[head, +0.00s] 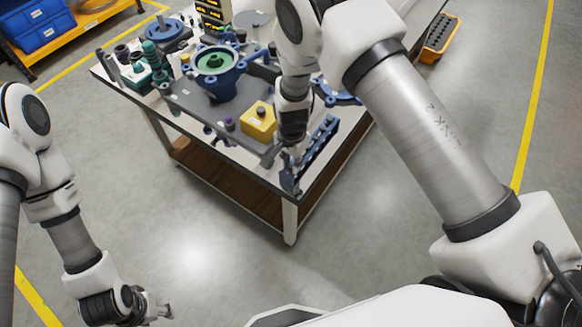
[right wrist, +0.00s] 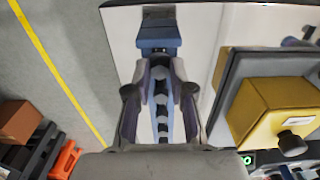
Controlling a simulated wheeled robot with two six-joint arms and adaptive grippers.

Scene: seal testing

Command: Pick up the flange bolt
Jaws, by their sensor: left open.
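Several grey flange bolts stand in a row in a long blue rack (head: 320,145) at the table's near right edge. In the right wrist view the rack's blue end block (right wrist: 158,30) shows beyond my fingertips. My right gripper (head: 285,155) is low over the near end of the rack. In the right wrist view its fingertips (right wrist: 160,78) stand on either side of the endmost grey bolt (right wrist: 160,72); whether they press on it I cannot tell. More bolts (right wrist: 160,110) show between the fingers. My left gripper (head: 163,311) is open and empty, low at the left, away from the table.
A yellow block (head: 258,122) with a dark knob stands beside the rack on a grey plate. A blue housing with a green top (head: 216,72) stands farther back. The table (head: 240,172) has clear floor in front. An orange bin (head: 440,40) lies behind right.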

